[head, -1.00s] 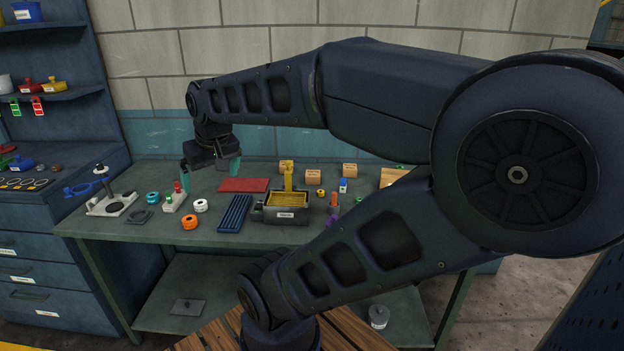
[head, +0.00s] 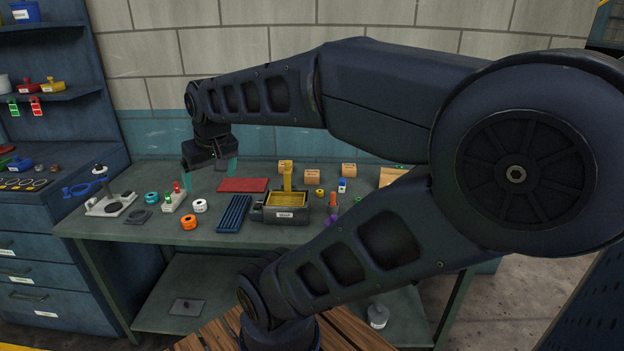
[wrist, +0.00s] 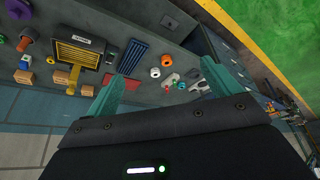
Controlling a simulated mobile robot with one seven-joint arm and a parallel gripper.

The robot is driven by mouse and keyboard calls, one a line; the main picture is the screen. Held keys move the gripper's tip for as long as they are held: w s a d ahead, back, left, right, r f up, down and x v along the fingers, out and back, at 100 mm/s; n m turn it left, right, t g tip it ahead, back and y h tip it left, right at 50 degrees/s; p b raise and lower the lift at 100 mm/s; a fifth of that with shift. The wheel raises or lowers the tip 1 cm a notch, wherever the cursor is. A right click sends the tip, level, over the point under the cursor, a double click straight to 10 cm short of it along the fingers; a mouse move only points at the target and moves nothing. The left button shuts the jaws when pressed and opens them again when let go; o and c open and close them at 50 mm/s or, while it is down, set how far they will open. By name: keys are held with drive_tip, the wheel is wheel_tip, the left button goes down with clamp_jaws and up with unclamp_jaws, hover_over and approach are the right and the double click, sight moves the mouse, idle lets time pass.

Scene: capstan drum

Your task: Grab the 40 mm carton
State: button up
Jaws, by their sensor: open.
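Several small tan cartons stand at the back of the bench; three are clear in the head view: left (head: 284,168), middle (head: 312,176) and right (head: 349,170). Their labels are too small to read, so I cannot tell which is the 40 mm one. In the wrist view, three cartons show at the left (wrist: 24,76), (wrist: 60,77), (wrist: 88,90). My gripper (head: 210,177) is open and empty above the bench's left part, left of all the cartons. Its teal fingers (wrist: 168,72) are spread apart in the wrist view.
A grey bin with a yellow top (head: 287,214) stands in front of the cartons. A shelf unit stands at the far left. My arm hides part of the bench's right side.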

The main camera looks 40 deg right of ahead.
drive_tip(key=w+d+f+m+h, duration=0.25)
drive_tip(key=w+d+m, duration=0.25)
drive_tip(key=w+d, duration=1.8)
drive_tip(key=m+g, duration=0.1)
drive_tip(key=m, duration=0.3)
approach(312, 173)
drive_tip(key=shift+w+r+h, duration=0.1)
drive_tip(key=shift+w+h, duration=0.25)
drive_tip(key=shift+w, duration=0.05)
drive_tip(key=x, duration=0.5)
drive_tip(key=shift+s+f, duration=0.1)
drive_tip(key=shift+f, duration=0.1)
drive_tip(key=shift+s+a+x, duration=0.1)
drive_tip(key=shift+s+x, duration=0.05)
drive_tip(key=shift+x, duration=1.15)
drive_tip(key=shift+s+a+x, duration=0.1)
drive_tip(key=shift+s+x, duration=0.05)
drive_tip(key=shift+x, duration=1.15)
drive_tip(key=shift+f, duration=0.2)
drive_tip(key=c, duration=1.2)
drive_tip(key=shift+r, duration=0.15)
